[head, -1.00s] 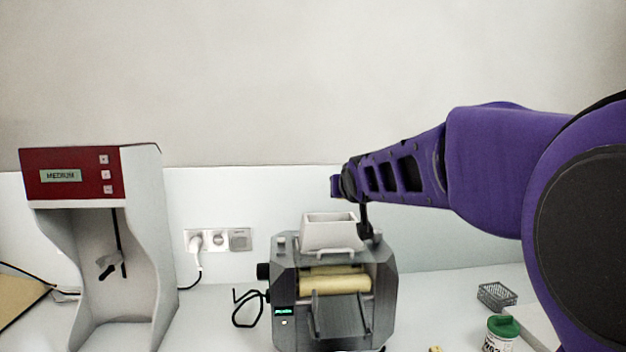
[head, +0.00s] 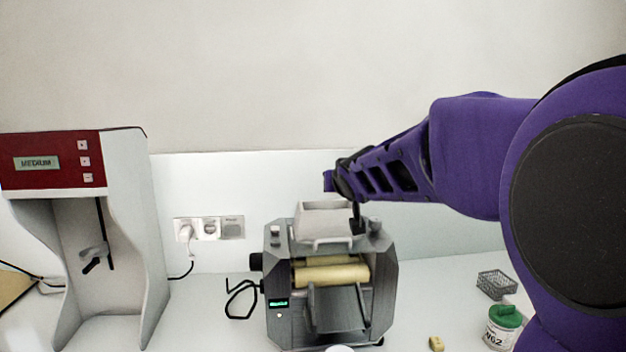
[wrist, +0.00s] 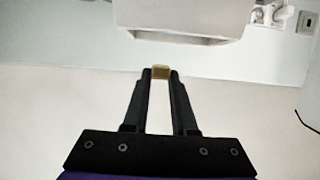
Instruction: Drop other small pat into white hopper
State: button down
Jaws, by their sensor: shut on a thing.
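The white hopper (head: 323,222) is an open-topped tray on top of the grey roller mill (head: 330,312). In the head view my dark fingers (head: 356,217) point down at the hopper's right end; the pat is not visible there. I cannot tell whether the fingertips are inside the rim. In the wrist view the hopper (wrist: 180,18) is at the top, apart from the pat in the picture.
A small yellow piece (head: 436,343) lies on the counter to the right. Near it are a green-lidded jar (head: 504,328) and a grey mesh basket (head: 496,284). A red-topped machine (head: 75,165) stands left. Wall sockets (head: 209,229) and cables are behind the mill.

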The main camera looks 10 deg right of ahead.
jog(key=shift+f+b, duration=1.5)
jog(key=shift+f, duration=0.1)
jog(key=c, duration=0.6)
grip_release()
jog(key=shift+c, duration=0.2)
jog(key=shift+s+r, duration=0.1)
